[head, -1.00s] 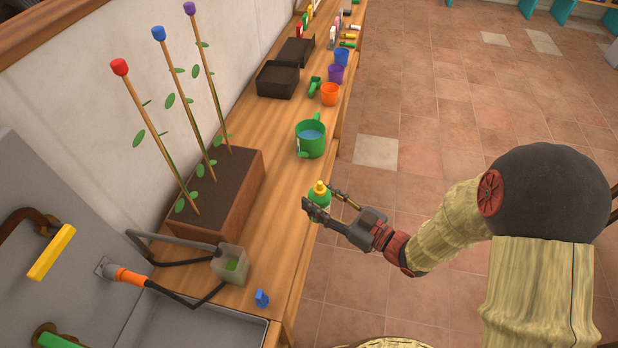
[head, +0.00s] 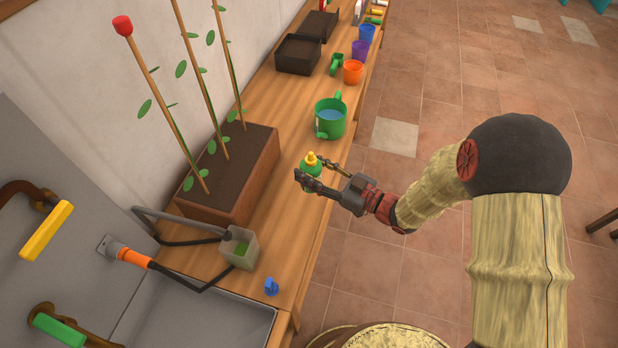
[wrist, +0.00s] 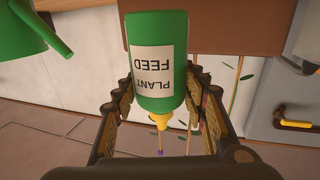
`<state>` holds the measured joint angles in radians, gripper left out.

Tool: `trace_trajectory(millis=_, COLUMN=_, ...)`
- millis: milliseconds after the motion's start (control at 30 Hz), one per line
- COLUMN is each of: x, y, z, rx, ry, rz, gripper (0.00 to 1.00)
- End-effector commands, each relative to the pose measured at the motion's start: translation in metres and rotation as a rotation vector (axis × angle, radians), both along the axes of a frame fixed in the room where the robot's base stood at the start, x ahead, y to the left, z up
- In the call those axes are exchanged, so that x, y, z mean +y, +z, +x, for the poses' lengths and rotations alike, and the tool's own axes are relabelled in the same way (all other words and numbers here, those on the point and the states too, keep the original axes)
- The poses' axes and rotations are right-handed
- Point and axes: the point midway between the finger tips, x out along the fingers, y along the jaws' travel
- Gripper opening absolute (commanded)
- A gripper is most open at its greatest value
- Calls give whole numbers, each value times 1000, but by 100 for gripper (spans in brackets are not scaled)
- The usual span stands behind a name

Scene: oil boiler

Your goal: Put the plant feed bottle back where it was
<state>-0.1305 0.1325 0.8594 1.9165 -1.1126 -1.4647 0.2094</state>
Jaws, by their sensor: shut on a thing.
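The plant feed bottle (head: 311,168) is green with a yellow cap and a white label. My gripper (head: 308,170) is shut on it near the front edge of the wooden bench (head: 290,204). In the wrist view the bottle (wrist: 156,88) sits between the two fingers with its label lettering upside down and its yellow nozzle toward the palm. I cannot tell whether its base touches the bench.
A green watering can (head: 330,118) with water stands behind the bottle. A brown planter (head: 245,170) with staked plants lies to the left. A grey container (head: 240,248), a small blue object (head: 271,287) and the sink (head: 215,315) are nearer. Cups (head: 353,72) stand farther back.

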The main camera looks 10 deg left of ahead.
Motion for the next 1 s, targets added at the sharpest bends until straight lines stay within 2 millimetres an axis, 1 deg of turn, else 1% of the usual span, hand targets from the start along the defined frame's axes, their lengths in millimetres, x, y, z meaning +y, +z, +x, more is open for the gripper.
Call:
trace_trajectory(millis=33, x=3, y=-7, z=3, rx=0, ry=2, rz=0, gripper=10)
trace_trajectory(millis=267, x=7, y=-17, z=12, rx=-1, ry=1, rz=1, gripper=10)
trace_trajectory(millis=333, x=10, y=-23, z=16, rx=0, ry=1, rz=1, gripper=10)
trace_trajectory(millis=367, x=11, y=-27, z=18, rx=0, ry=1, rz=1, gripper=10)
trace_trajectory(millis=500, x=10, y=-50, z=17, rx=3, ry=0, rz=1, gripper=10)
trace_trajectory(millis=533, x=10, y=-53, z=17, rx=2, ry=0, rz=1, gripper=10)
trace_trajectory(millis=800, x=10, y=-53, z=17, rx=-1, ry=0, rz=1, gripper=10)
trace_trajectory(millis=933, x=10, y=-56, z=17, rx=-1, ry=0, rz=1, gripper=10)
trace_trajectory(millis=967, x=10, y=-56, z=17, rx=0, ry=0, rz=0, gripper=44)
trace_trajectory(millis=1000, x=10, y=-56, z=17, rx=0, ry=0, rz=0, gripper=46)
